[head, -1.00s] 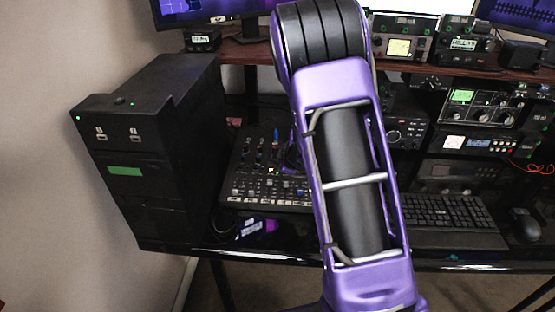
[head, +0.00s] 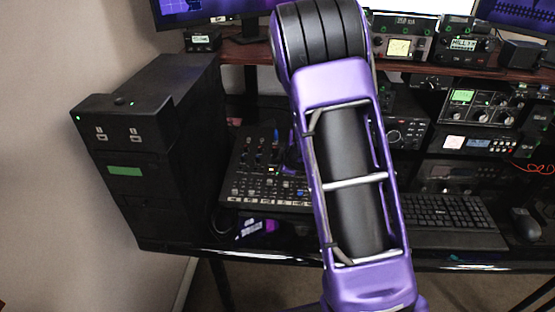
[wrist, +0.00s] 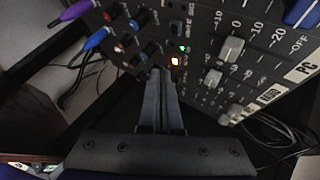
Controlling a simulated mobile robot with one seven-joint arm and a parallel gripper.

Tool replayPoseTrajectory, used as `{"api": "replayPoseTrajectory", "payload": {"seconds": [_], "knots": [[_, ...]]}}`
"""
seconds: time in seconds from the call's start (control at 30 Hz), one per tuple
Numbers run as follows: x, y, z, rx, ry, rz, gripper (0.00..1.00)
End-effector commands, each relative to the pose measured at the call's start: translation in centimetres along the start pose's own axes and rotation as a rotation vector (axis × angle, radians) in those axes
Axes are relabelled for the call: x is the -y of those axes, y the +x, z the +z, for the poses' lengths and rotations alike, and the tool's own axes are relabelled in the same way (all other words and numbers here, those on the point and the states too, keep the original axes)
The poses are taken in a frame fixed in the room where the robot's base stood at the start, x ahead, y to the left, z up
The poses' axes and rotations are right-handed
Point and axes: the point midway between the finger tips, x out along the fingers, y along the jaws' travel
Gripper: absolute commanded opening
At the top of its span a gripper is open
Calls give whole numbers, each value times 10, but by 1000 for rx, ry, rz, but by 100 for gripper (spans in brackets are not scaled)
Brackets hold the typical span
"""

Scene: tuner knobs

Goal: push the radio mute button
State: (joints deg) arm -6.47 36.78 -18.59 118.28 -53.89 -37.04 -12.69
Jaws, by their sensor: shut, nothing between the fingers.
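The dark mixer panel (wrist: 215,60) fills the upper part of the wrist view, with knobs, sliders and a small lit yellow button (wrist: 175,62) just below a green light (wrist: 182,48). I cannot read which button is labelled mute. My gripper (wrist: 161,76) is shut and empty, its fingertips close to the panel, just left of and below the yellow button. I cannot tell whether they touch it. In the head view the mixer (head: 262,180) lies on the desk, partly covered by my purple arm, which hides most of my gripper.
A black computer tower (head: 150,160) stands left of the mixer. A keyboard (head: 446,215) and a mouse (head: 525,225) lie to the right. Radio units (head: 480,110) are stacked behind them under a wooden shelf. Loose cables (wrist: 275,130) hang beside the mixer in the wrist view.

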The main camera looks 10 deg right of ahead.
Motion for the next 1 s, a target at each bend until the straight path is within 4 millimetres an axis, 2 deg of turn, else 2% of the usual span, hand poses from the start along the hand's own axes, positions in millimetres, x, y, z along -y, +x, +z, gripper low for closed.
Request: {"api": "replayPoseTrajectory", "payload": {"seconds": [1.0], "knots": [[5, 7, 5, 0, 0, 0, 0]]}}
